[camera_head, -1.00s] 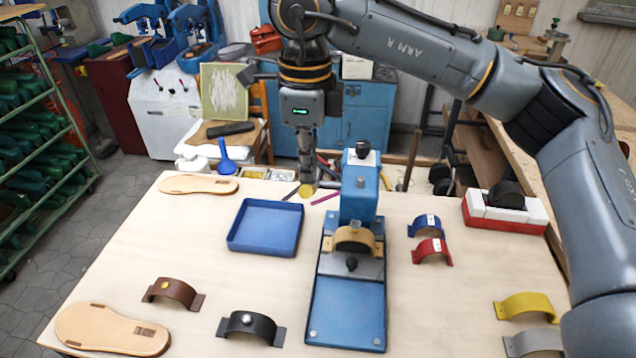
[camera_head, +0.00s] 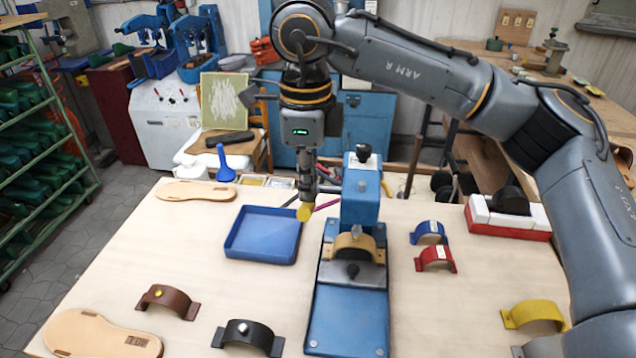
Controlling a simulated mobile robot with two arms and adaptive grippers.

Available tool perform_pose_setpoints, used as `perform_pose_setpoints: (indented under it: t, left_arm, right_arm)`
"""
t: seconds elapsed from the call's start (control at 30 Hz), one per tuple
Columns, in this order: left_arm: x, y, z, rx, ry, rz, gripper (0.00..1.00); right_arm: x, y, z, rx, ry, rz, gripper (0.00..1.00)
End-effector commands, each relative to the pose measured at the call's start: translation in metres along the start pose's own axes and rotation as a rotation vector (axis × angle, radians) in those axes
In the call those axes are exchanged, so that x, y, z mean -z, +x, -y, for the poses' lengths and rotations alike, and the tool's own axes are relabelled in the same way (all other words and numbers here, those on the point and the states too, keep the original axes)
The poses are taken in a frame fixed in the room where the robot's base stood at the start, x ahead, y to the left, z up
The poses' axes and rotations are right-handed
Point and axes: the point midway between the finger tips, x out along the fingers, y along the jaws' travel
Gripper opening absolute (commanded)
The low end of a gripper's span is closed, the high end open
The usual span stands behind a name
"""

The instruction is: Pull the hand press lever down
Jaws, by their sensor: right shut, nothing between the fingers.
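The blue hand press (camera_head: 361,195) stands at the middle of the table. A tan strap (camera_head: 354,242) sits arched in it under the head. A yellow knob (camera_head: 305,212), seemingly the end of the press lever, shows just left of the press head, by the right edge of the blue tray. My right gripper (camera_head: 306,197) points straight down over the knob, shut with nothing between the fingers. Its fingertips seem to touch the knob from above. Most of the lever's rod is hidden or hard to make out. My left gripper is not in view.
The empty blue tray (camera_head: 233,234) lies left of the press. Blue (camera_head: 429,231) and red (camera_head: 435,258) straps lie to the right. Brown (camera_head: 168,299) and black (camera_head: 248,335) straps, sandal soles (camera_head: 196,191) and a yellow strap (camera_head: 533,314) lie around.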

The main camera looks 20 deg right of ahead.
Motion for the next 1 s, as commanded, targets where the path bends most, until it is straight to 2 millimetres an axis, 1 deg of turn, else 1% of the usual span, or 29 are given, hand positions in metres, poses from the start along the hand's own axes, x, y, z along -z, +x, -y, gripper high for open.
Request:
perform_pose_setpoints:
  t: [0.3,0.67,1.0]
  left_arm:
    - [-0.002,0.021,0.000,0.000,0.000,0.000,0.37]
    - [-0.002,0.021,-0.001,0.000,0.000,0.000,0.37]
    - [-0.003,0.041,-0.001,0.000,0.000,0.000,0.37]
  right_arm:
    - [0.000,0.021,-0.007,0.000,0.000,0.000,0.00]
    - [0.000,0.022,-0.008,-0.001,0.000,-0.001,0.00]
    - [0.000,0.044,-0.013,-0.001,0.001,-0.002,0.00]
